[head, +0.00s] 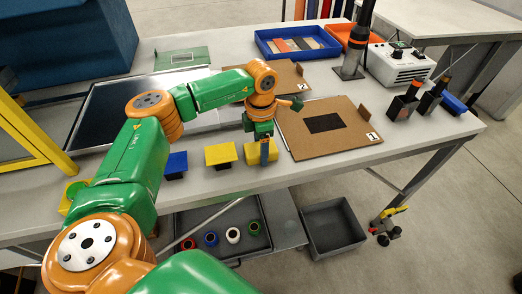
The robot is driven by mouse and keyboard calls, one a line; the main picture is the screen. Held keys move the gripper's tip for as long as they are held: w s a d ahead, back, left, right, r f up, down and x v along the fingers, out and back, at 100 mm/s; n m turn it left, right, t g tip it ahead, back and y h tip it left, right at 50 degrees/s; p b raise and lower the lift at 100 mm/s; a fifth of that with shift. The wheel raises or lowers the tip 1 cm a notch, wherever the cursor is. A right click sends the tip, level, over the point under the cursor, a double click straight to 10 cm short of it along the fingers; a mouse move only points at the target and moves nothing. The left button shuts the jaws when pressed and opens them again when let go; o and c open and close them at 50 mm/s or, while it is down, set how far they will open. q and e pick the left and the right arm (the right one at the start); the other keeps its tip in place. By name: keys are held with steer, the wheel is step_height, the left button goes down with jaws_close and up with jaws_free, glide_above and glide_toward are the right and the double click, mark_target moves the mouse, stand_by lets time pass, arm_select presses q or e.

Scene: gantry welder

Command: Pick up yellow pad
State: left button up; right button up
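A yellow pad (220,154) with a flat square top sits on a small dark base near the table's front edge. A second yellow piece (250,154), rounder in shape, is just right of it. My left gripper (264,153) points down in front of this second piece and overlaps it in the picture. The gripper is right of the flat yellow pad and apart from it. I cannot tell whether its fingers are open or touch the rounder piece. My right gripper is not in view.
A blue pad (176,164) stands left of the yellow pad. A cardboard sheet marked 1 (345,143) lies to the right. A dark panel (103,112) is partly behind my arm. A grey bin (333,228) and a tray with coloured rings (262,240) are below the table edge.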

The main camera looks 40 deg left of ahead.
arm_select(q)
steer(key=shift+s, duration=0.1)
steer(key=c, duration=0.7)
steer(key=shift+w+r, duration=0.1)
steer(key=shift+w, duration=0.1)
